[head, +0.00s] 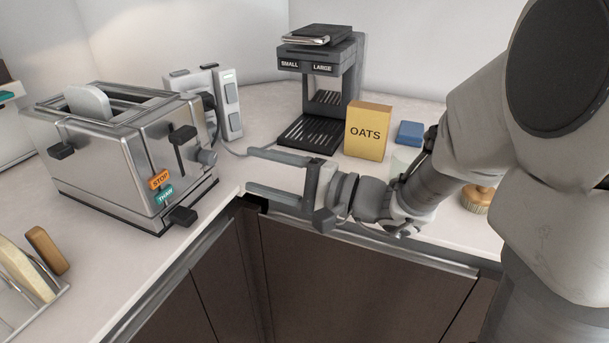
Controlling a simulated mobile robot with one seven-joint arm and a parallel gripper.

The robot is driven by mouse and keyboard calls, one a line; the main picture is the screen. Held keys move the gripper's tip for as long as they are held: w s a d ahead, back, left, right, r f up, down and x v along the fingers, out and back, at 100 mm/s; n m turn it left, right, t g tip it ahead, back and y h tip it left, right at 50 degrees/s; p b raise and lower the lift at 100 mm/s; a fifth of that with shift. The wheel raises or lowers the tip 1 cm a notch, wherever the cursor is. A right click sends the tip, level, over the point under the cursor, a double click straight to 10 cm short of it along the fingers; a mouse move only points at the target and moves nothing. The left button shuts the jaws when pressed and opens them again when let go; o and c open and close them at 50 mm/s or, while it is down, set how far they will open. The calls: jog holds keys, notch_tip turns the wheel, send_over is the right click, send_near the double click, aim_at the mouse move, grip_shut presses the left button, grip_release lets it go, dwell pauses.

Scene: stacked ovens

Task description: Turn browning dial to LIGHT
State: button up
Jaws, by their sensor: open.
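A metal toaster (130,150) stands on the counter at the left, with a slice of bread (89,102) in its slot. A small round grey dial (207,157) sticks out near the right edge of its control end. This looks like the browning dial. No LIGHT marking or pointer on it can be made out. Below and left of it are an orange STOP button (159,178) and a teal THAW button (165,195). My gripper (250,170) is open and empty. Its two fingers point left toward the dial, with a gap between fingertips and dial.
A black coffee maker (318,90), an OATS box (367,131) and a blue block (410,133) are behind my gripper. A bread rack (35,312) is front left.

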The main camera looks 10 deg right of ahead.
jog(key=v, duration=0.8)
jog(key=shift+d+p, duration=0.25)
jog(key=shift+p, duration=0.15)
jog(key=shift+s, duration=0.1)
jog(key=s+a+f+n+g+h, duration=0.25)
jog(key=s+a+n+g, duration=0.35)
jog(key=s, duration=0.4)
jog(key=s+d+f+n+g+h, duration=0.25)
jog(key=s+d+h, duration=0.25)
jog(key=h, duration=0.3)
jog(key=w+d+r+t+h, duration=0.25)
jog(key=d+t+h, duration=0.25)
jog(key=d, duration=0.3)
notch_tip(320, 180, up, 21)
jog(key=p, duration=2.1)
jog(key=shift+s+r, duration=0.2)
jog(key=shift+r, duration=0.05)
